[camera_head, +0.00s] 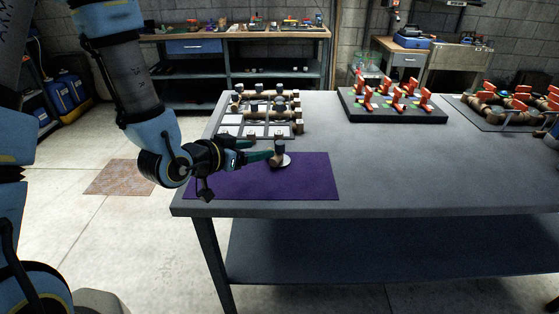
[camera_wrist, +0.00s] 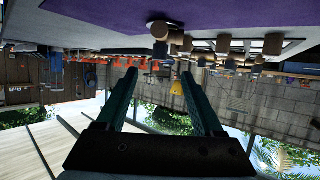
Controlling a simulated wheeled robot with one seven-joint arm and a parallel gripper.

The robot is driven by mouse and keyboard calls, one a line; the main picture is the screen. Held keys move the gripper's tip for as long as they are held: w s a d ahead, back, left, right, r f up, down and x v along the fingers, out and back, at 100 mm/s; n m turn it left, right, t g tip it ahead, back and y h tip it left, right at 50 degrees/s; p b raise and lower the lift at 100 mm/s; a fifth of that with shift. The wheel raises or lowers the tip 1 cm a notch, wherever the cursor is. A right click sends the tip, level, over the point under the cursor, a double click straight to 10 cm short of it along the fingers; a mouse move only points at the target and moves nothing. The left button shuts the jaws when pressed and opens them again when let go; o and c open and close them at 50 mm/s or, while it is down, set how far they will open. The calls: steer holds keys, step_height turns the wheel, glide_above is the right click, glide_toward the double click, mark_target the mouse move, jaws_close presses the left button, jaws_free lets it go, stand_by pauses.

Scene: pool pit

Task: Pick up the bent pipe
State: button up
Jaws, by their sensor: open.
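The bent pipe (camera_head: 279,155) is a small tan and dark piece, standing on a pale round disc on the purple mat (camera_head: 315,180). It appears to show in the upside-down wrist view (camera_wrist: 159,30) at top centre, beyond and above the fingertips in the picture. My gripper (camera_head: 264,150) reaches in from the left over the mat, with its green fingers pointing at the pipe. In the wrist view my gripper (camera_wrist: 158,74) has its two fingers spread with nothing between them. In the head view the fingertips are close to the pipe; whether they touch it I cannot tell.
A rack of pipe fittings (camera_head: 299,115) with pale square tiles stands behind the mat. A black board with red clamps (camera_head: 390,104) is farther back, and a tray of pipes (camera_head: 490,118) is at right. The table's front right is clear.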

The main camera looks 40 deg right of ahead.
mark_target(277, 145)
steer(key=b+x, duration=0.1)
steer(key=b, duration=0.2)
steer(key=shift+d+f, duration=0.3)
steer(key=shift+f, duration=0.05)
steer(key=b, duration=0.1)
steer(key=d+b, duration=0.1)
steer(key=b, duration=0.1)
steer(key=shift+w+f, duration=0.15)
steer(key=shift+w, duration=0.05)
steer(key=shift+r+p+x, duration=0.15)
steer(key=shift+p+x, duration=0.35)
steer(key=shift+x, duration=0.4)
steer(key=shift+r+p+x, duration=0.2)
steer(key=shift+p+x, duration=0.3)
steer(key=shift+x, duration=0.35)
steer(key=shift+p+x, duration=0.7)
steer(key=shift+x, duration=1.6)
jaws_close()
